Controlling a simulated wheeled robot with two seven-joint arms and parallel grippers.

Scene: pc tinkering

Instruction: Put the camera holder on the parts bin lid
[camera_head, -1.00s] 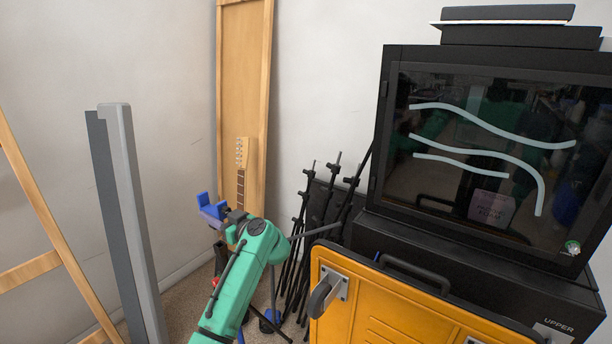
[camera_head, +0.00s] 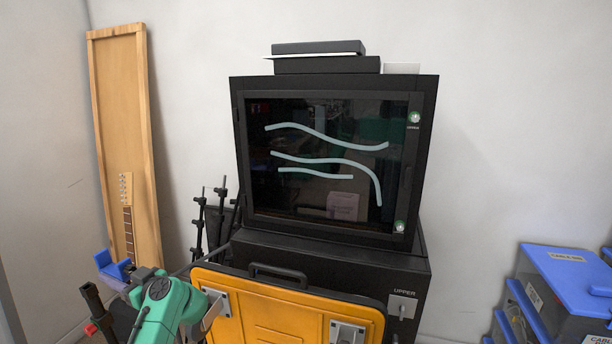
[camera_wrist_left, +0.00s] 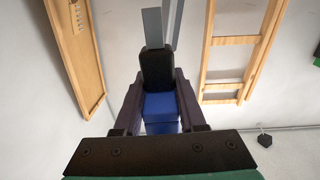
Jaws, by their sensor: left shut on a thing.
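The camera holder is a small blue bracket (camera_head: 112,266) at the left of the head view, held up in the air at the end of my green left arm. My left gripper (camera_head: 132,274) is shut on it. In the left wrist view the blue holder (camera_wrist_left: 160,108) sits between the two dark fingers (camera_wrist_left: 160,100), with a black part beyond it. Stacked blue parts bins stand at the far right of the head view, and the top one has a blue lid (camera_head: 566,266) with a label. The lid is partly cut off by the picture edge. My right gripper is not in view.
A black glass-fronted cabinet (camera_head: 330,170) on a black base stands in the middle. A yellow case (camera_head: 275,312) with a black handle is in front of it. Black stands (camera_head: 221,215) and a wooden frame (camera_head: 122,120) are at the left. White wall shows between cabinet and bins.

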